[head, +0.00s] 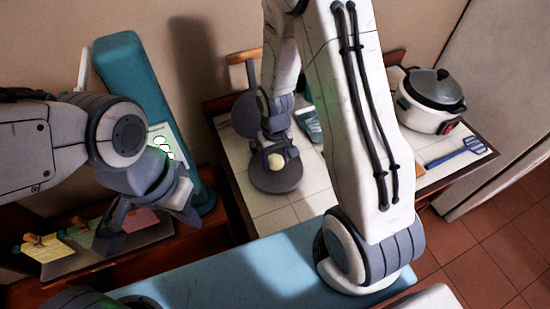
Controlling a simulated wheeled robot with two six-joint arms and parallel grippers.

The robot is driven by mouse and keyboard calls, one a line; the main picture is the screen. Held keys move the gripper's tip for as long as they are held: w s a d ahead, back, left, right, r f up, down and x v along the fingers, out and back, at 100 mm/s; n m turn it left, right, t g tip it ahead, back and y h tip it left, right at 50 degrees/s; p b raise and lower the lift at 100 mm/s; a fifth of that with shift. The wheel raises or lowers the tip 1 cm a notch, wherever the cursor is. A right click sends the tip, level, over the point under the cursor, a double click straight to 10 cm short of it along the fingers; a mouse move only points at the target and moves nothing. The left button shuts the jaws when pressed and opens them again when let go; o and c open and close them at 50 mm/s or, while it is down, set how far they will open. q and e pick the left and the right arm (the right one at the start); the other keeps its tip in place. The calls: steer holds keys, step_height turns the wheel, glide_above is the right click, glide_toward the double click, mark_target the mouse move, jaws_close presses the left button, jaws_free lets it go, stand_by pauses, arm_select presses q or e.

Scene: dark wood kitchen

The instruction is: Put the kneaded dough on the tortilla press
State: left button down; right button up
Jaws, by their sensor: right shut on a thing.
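The dough (276,161) is a small pale ball. My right gripper (277,155) is shut on it, over the dark round lower plate of the tortilla press (277,183). I cannot tell whether the dough touches the plate. The press is open, with its other round plate (243,117) raised behind, partly hidden by my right arm. My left gripper (150,222) is at the left, away from the press, with its fingers apart and nothing seen between them.
The press stands on a white tiled counter (315,195). A rice cooker (430,100) and a blue spatula (462,150) are at its right. A teal box-like object (130,75) stands behind my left arm. Yellow and pink cards (45,250) lie at the lower left.

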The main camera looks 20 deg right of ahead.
mark_target(274, 168)
steer(key=shift+f, duration=0.2)
steer(key=o, duration=1.3)
steer(key=shift+o, duration=0.2)
steer(key=shift+r, duration=0.1)
step_height(274, 168, up, 12)
steer(key=b, duration=0.1)
steer(key=s+a+r+n, duration=0.3)
steer(key=s+a, duration=0.3)
steer(key=s, duration=0.3)
steer(key=s+a+r+n+y, duration=0.1)
steer(key=s+a+r+n, duration=0.2)
steer(key=s+a, duration=0.3)
steer(key=s+n, duration=0.1)
steer(key=s, duration=0.2)
steer(key=shift+a+r, duration=0.35)
